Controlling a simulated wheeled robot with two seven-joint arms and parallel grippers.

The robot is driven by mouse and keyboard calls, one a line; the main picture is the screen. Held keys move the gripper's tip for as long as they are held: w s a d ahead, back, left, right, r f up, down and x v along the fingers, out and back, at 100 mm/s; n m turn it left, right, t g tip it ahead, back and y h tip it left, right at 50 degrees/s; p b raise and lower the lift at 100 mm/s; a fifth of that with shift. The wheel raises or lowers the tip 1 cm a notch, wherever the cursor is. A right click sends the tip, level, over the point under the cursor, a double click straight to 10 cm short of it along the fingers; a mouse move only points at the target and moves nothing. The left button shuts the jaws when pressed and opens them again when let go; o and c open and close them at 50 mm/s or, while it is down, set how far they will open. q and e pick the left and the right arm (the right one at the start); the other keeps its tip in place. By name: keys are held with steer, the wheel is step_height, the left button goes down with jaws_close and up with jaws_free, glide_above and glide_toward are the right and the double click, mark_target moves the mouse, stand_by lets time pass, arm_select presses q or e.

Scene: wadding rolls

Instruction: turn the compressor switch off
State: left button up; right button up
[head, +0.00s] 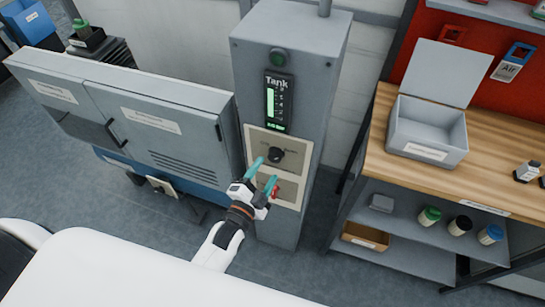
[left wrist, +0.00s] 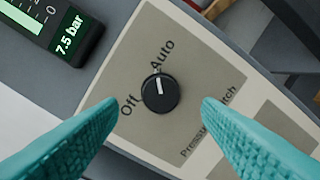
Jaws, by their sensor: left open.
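The compressor switch is a round black knob (head: 275,155) on a beige plate (head: 290,142) on the front of a grey cabinet. In the left wrist view the knob (left wrist: 161,92) has a white mark that points up toward the "Auto" label (left wrist: 162,55); the "Off" label (left wrist: 129,104) is at its left. My left gripper (head: 268,169) is open in front of the plate. Its teal fingers (left wrist: 160,103) stand on either side of the knob in the left wrist view, apart from it. My right gripper is not in view.
A tank display (head: 278,101) above the knob reads 7.5 bar in the wrist view. A red part (head: 276,191) shows near the gripper, on the lower plate. Grey lockers (head: 150,110) stand at left. A wooden bench (head: 385,165) with a grey box (head: 428,130) stands at right.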

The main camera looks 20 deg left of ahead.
mark_target(273, 159)
arm_select(q)
steer(key=w, duration=0.5)
steer(key=shift+w+d, duration=0.1)
steer(key=shift+d, duration=0.25)
steer(key=c, duration=1)
